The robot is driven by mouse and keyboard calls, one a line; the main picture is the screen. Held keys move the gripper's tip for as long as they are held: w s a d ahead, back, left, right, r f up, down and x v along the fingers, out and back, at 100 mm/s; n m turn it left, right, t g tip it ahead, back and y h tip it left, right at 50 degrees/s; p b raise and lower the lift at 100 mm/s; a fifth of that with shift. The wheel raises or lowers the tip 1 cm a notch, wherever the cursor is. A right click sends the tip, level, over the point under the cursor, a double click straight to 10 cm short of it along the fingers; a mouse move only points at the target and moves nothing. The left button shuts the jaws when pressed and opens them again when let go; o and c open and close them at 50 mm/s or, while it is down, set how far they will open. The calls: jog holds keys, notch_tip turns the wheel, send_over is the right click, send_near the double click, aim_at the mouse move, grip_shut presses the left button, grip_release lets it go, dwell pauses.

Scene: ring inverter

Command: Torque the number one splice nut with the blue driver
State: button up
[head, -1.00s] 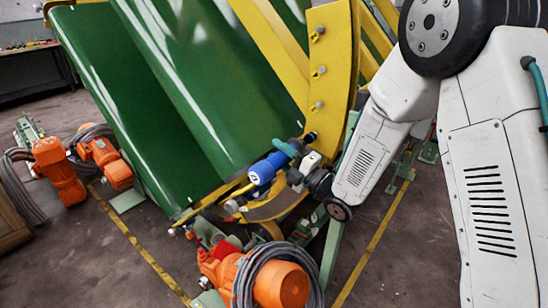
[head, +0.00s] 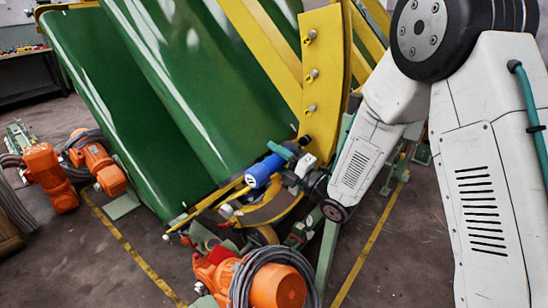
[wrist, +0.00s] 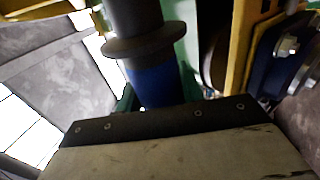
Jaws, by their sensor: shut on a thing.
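The blue driver (head: 262,172) is held beside the lower end of a yellow curved plate (head: 322,85). My gripper (head: 287,160) is shut on it, with a teal finger showing. In the wrist view the driver's blue body (wrist: 155,85) stands between green fingers under a wide dark collar (wrist: 140,45). Three bolt-like nuts show on the plate: an upper (head: 312,34), a middle (head: 314,73) and a lower one (head: 311,107). I see no numbers, so I cannot tell which is number one. I cannot tell whether the driver's tip touches anything.
A large green ribbed drum (head: 180,90) fills the left and middle. Orange motors with coiled grey cable stand at front (head: 277,287) and left (head: 50,175). Yellow floor lines (head: 370,250) cross the open floor. In the wrist view, metal bolts (wrist: 287,45) sit close at right.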

jog(key=shift+w+d+r, duration=0.15)
jog(key=shift+w+d, duration=0.4)
jog(key=shift+w, duration=0.15)
dwell(2.0)
